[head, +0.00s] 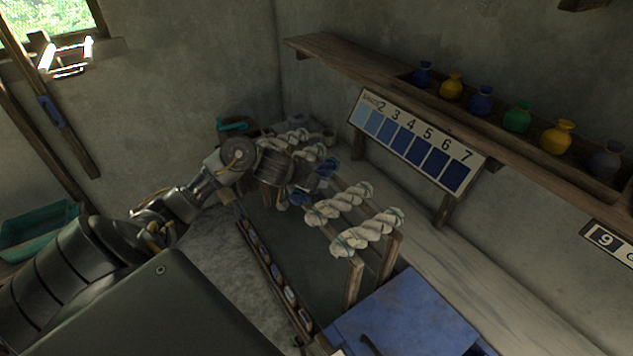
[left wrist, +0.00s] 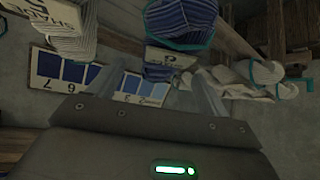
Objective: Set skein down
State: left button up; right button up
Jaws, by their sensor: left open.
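My left arm reaches over a wooden rack (head: 354,280) that holds white twisted skeins (head: 340,204). My left gripper (head: 312,188) is at the rack's middle, beside a dark blue skein (head: 327,168) that is partly hidden behind it. In the left wrist view, the fingers of the left gripper (left wrist: 182,88) are apart. A blue striped skein (left wrist: 188,22) with a teal edge and a small numbered tag (left wrist: 170,57) is just beyond the fingertips. Whether the fingers touch it is unclear. My right gripper is not in view.
A shade card (head: 415,140) stands behind the rack, below a shelf (head: 390,75) with several coloured jars. A blue-topped surface (head: 405,320) lies at the front right. The pale bench (head: 470,280) right of the rack has free room. A teal tray (head: 38,232) is at left.

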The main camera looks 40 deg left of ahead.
pick_arm(q)
jog(key=shift+w+f, duration=0.2)
jog(key=shift+f, duration=0.15)
jog(key=b+x, duration=0.1)
jog(key=x, duration=0.3)
jog(key=shift+w+a+f, duration=0.1)
jog(key=shift+w+a, duration=0.1)
jog(key=shift+w, duration=0.05)
jog(key=shift+s, duration=0.1)
jog(key=c, duration=1.2)
jog(key=shift+c, duration=0.2)
